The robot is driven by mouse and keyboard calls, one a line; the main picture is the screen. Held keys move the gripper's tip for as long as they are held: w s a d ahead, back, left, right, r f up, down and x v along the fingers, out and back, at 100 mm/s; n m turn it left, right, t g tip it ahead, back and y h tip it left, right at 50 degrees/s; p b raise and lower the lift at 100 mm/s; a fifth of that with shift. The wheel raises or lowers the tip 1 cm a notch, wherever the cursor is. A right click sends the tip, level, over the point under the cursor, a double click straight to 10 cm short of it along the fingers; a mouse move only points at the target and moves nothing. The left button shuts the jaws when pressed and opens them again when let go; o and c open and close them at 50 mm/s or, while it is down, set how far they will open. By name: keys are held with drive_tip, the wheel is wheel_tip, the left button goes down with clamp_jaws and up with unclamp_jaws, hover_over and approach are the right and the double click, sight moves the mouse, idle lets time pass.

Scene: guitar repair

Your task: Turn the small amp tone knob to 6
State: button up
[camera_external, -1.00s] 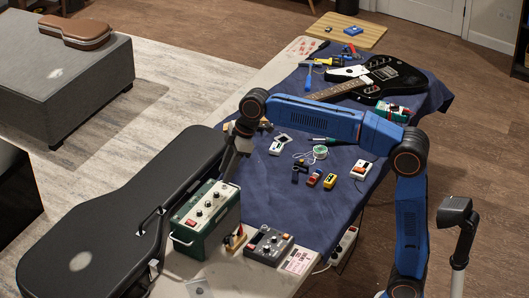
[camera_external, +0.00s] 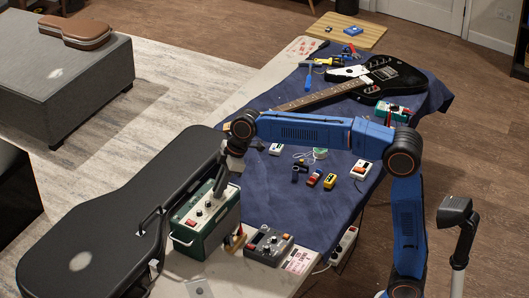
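The small green amp (camera_external: 213,230) stands on the workbench beside the guitar case. Its pale top panel (camera_external: 200,208) carries a few knobs and a reddish part. The knobs' markings and pointers are too small to read, so I cannot tell which is the tone knob or where it points. My gripper (camera_external: 220,185) is at the far right end of the amp's panel, pointing down. It is small and partly merged with the amp's edge, so I cannot tell whether it touches the amp or how its fingers stand.
The black guitar case (camera_external: 100,215) lies left of the amp. A grey pedal (camera_external: 268,244) is right of it. Several small pedals, tools and a black guitar (camera_external: 385,82) lie on the blue cloth (camera_external: 260,208). My arm spans above the cloth.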

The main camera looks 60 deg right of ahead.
clamp_jaws()
drive_tip(key=shift+m, duration=0.3)
drive_tip(key=shift+s+a+m+h, duration=0.15)
drive_tip(key=shift+m+h, duration=0.25)
drive_tip(key=shift+m, duration=0.4)
drive_tip(key=shift+a+m+t+h, duration=0.1)
drive_tip(key=shift+m+t+h, duration=0.45)
drive_tip(key=shift+m, duration=1.25)
drive_tip(key=o, duration=0.7)
unclamp_jaws()
drive_tip(key=shift+o, duration=0.2)
